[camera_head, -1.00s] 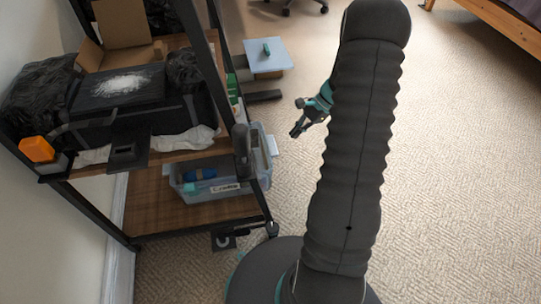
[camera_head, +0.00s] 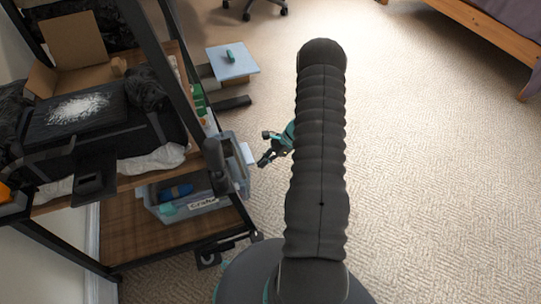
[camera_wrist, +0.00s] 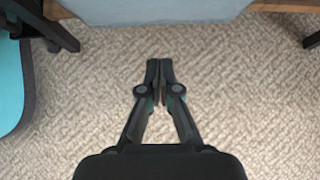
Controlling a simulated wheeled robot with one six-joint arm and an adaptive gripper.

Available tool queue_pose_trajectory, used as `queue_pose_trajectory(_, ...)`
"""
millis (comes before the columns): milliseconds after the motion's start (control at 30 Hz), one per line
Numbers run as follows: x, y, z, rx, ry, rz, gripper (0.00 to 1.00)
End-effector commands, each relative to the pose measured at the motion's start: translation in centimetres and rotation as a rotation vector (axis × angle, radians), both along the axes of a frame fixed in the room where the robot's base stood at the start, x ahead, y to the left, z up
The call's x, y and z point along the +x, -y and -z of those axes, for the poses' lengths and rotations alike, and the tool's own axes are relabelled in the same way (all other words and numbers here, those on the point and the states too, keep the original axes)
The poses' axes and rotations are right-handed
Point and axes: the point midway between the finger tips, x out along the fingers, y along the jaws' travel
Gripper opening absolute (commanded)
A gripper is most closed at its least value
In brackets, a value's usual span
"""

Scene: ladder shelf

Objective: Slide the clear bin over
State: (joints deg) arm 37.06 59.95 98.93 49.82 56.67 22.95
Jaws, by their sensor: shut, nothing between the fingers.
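The clear bin (camera_head: 208,204) sits on the lower wooden shelf of the ladder shelf, partly under the upper shelf. It is a see-through box with a paper label on its front, and a blue item and a teal item show inside. Its right end reaches the shelf's right side. My gripper (camera_head: 262,161) is shut and empty, just right of the bin's right end in the head view; my arm partly hides it. In the wrist view my gripper (camera_wrist: 159,62) points at a pale blue-grey surface, likely the bin (camera_wrist: 150,10), with carpet showing between them.
The ladder shelf's dark frame (camera_head: 160,70) stands around the bin. The upper shelf holds a cardboard box (camera_head: 75,45), dark bags and a black tray of white powder (camera_head: 80,108). A light blue square-topped stand (camera_head: 232,62) is behind. Carpet (camera_head: 430,170) on the right is clear.

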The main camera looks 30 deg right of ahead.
Motion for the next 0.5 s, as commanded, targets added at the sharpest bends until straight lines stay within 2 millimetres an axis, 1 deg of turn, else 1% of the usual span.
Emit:
queue_pose_trajectory(33, 0.1, -0.8, 0.8, 0.001, -0.002, -0.004, 0.0)
queue_pose_trajectory(100, 0.3, -1.6, 1.7, 0.0, -0.002, -0.002, 0.0)
queue_pose_trajectory(200, 0.6, -3.2, 1.5, 0.001, 0.0, -0.004, 0.0)
queue_pose_trajectory(300, 0.9, -4.3, 1.5, -0.001, 0.0, -0.004, 0.0)
queue_pose_trajectory(500, 1.1, -5.4, 1.5, -0.001, 0.0, -0.004, 0.0)
